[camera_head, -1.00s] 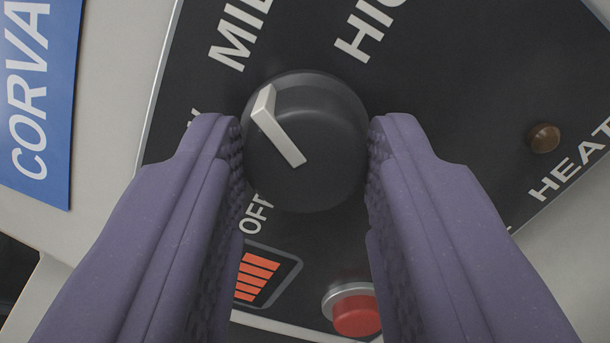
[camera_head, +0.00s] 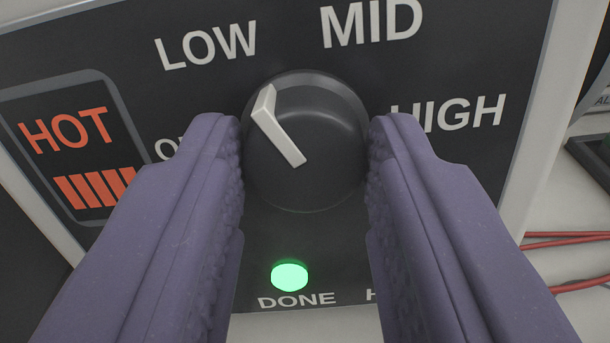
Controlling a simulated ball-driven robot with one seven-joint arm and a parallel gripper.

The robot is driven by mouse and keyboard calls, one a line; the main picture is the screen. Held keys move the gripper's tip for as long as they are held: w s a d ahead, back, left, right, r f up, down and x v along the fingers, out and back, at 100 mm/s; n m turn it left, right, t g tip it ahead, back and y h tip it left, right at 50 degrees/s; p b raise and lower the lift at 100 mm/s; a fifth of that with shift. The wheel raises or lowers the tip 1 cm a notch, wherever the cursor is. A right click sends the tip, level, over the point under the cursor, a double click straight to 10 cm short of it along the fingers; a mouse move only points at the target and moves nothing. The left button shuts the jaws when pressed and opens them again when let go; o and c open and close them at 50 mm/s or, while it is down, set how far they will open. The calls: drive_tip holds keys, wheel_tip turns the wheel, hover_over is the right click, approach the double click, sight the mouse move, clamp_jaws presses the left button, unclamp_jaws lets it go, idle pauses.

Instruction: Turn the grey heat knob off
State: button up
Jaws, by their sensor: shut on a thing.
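The dark grey heat knob (camera_head: 325,125) with a pale pointer stands on the black panel in the middle of the view. Its pointer aims up and left, toward the LOW label (camera_head: 206,46). The OFF label (camera_head: 167,148) is at the knob's left, mostly hidden behind my left finger. MID is above and HIGH to the right. My gripper (camera_head: 305,150) is shut on the knob, one purple finger against each side.
An orange HOT display (camera_head: 75,140) with bars is lit at the left. A green DONE lamp (camera_head: 290,275) glows below the knob. Red cables (camera_head: 570,240) lie on the pale surface at the right.

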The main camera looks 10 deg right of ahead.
drive_tip(key=n+p, duration=0.1)
drive_tip(key=n, duration=0.5)
drive_tip(key=shift+f+n+y+p, duration=0.15)
drive_tip(key=shift+n+y+p, duration=0.15)
drive_tip(key=shift+n+y, duration=0.1)
drive_tip(key=n+p, duration=0.1)
drive_tip(key=n, duration=0.5)
drive_tip(key=shift+y, duration=0.3)
drive_tip(key=shift+s+n, duration=0.1)
drive_tip(key=shift+n, duration=0.3)
drive_tip(key=o, duration=1)
drive_tip(key=shift+o, duration=0.2)
drive_tip(key=p+v, duration=0.2)
drive_tip(key=v, duration=0.5)
drive_tip(key=shift+s+p, duration=0.3)
drive_tip(key=shift+s, duration=0.05)
drive_tip(key=shift+a, duration=0.1)
